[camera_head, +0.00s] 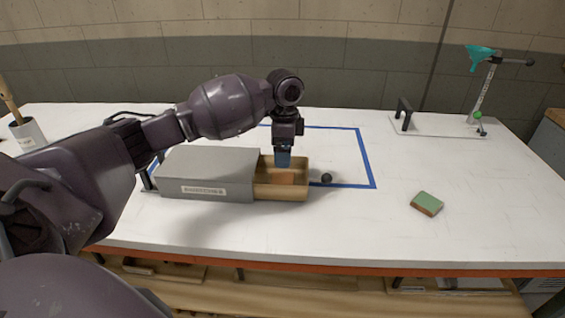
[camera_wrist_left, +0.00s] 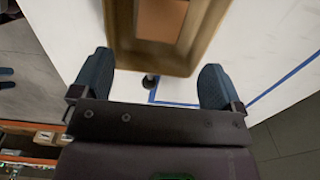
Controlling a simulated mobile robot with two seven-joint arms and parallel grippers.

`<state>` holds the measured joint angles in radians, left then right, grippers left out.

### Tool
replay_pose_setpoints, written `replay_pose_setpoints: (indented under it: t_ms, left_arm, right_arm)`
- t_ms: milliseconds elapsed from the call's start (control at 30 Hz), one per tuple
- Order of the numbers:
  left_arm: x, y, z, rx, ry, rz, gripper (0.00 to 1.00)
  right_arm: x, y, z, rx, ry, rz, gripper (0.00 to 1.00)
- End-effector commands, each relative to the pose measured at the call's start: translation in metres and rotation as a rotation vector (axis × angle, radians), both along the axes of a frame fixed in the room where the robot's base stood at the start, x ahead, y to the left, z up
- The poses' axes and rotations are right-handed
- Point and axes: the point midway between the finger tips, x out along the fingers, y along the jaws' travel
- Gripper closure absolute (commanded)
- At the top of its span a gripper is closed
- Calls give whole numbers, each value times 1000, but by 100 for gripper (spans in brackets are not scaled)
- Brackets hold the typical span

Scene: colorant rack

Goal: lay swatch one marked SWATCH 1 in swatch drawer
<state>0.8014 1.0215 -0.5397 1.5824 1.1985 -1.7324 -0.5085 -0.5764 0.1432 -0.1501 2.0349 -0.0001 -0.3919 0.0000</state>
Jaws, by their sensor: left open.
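The swatch drawer (camera_head: 308,177) is pulled out to the right of a grey cabinet (camera_head: 208,172) with a label on its front. An orange-brown flat piece (camera_head: 285,177) lies inside the drawer; the left wrist view also shows it (camera_wrist_left: 162,20). I cannot read any SWATCH 1 marking on it. My left gripper (camera_head: 283,164) points down over the drawer, close above the piece. Its blue fingers (camera_wrist_left: 156,70) are spread wide in the left wrist view with nothing between them.
A dark round knob (camera_head: 326,178) is at the drawer's right end. A green-topped block (camera_head: 426,203) lies on the white table to the right. A stand with a teal top (camera_head: 481,57) is at the back right. Blue tape (camera_head: 367,158) marks the table; its front right is clear.

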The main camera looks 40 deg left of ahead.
Motion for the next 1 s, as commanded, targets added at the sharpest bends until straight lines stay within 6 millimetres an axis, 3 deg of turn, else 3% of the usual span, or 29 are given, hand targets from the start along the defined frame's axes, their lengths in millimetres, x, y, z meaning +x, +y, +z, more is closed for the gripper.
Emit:
replay_pose_setpoints:
  t_ms: [100, 300, 1000]
  left_arm:
    - [0, 0, 18, -1, -2, 0, 7]
    - [0, 0, 30, 0, 0, 0, 7]
    - [0, 0, 30, -1, 2, 0, 7]
  right_arm:
    - [-2, -1, 3, 0, 0, -2, 7]
    - [-3, -1, 4, 0, 0, -4, 7]
    - [-1, -1, 4, -1, -4, 0, 7]
